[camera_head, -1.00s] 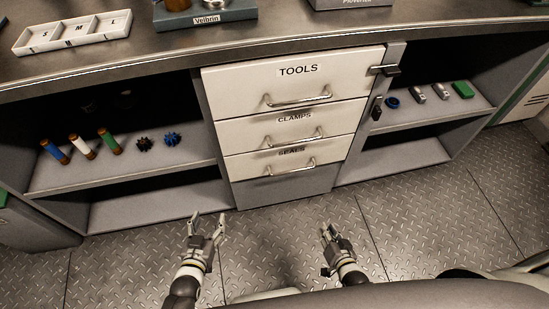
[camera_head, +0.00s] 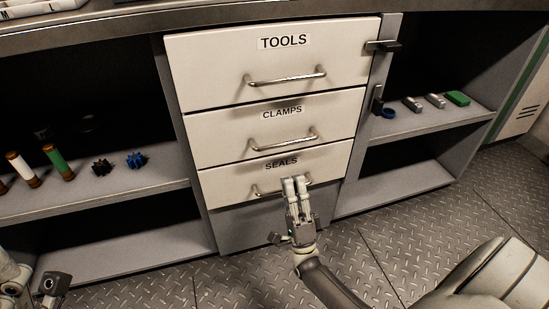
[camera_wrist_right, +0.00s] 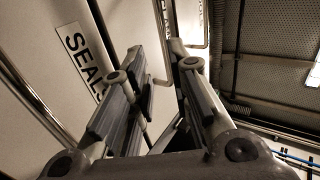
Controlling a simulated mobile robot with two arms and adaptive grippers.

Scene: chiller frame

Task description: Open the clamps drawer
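The clamps drawer (camera_head: 215,128) is the middle one of three labelled white drawers and is shut. Its metal handle (camera_head: 285,143) is clear of fingers in the head view. My right gripper (camera_head: 294,181) is in front of the seals drawer (camera_head: 222,185), its fingers overlapping that drawer's handle in the picture. In the right wrist view the gripper (camera_wrist_right: 158,75) is open and empty, with a handle visible beyond the gap. The SEALS label (camera_wrist_right: 85,62) lies left of the fingers there. Part of my left arm shows at the lower left; its fingers are not clear.
Another dark latch (camera_head: 377,99) stands upright beside the clamps drawer. Open shelves with small parts flank the drawers.

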